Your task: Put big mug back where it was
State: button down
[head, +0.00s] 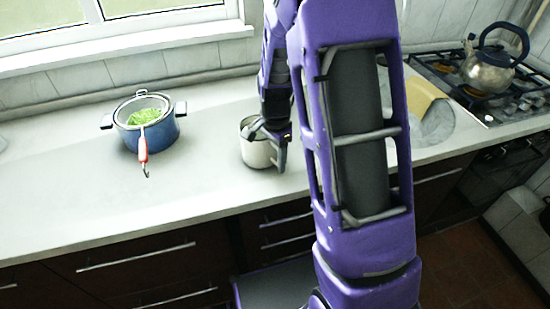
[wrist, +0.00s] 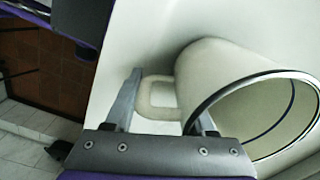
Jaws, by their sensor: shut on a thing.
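The big mug (head: 258,153) is cream-coloured with a dark rim. In the head view it appears upright on or just above the counter, right of the blue pot. In the wrist view the mug (wrist: 205,70) shows its open mouth at the right and its squared handle toward the left. My gripper (head: 268,136) is at the mug's rim and handle side. In the wrist view my gripper (wrist: 163,100) is shut on the mug, one finger beyond the handle and the other at the rim. I cannot tell whether the mug's base touches the counter.
A blue pot (head: 167,137) holds a strainer (head: 142,104) of green food with a red handle. A kettle (head: 487,70) stands on the stove at right. A yellow item (head: 424,97) leans by the sink. The counter (head: 70,190) is clear at left.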

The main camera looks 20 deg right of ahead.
jog(key=shift+f, duration=0.15)
jog(key=shift+c, duration=1.2)
grip_release()
notch_tip(320, 180, up, 12)
jog(key=shift+r+p, duration=0.25)
jog(key=shift+p, duration=0.3)
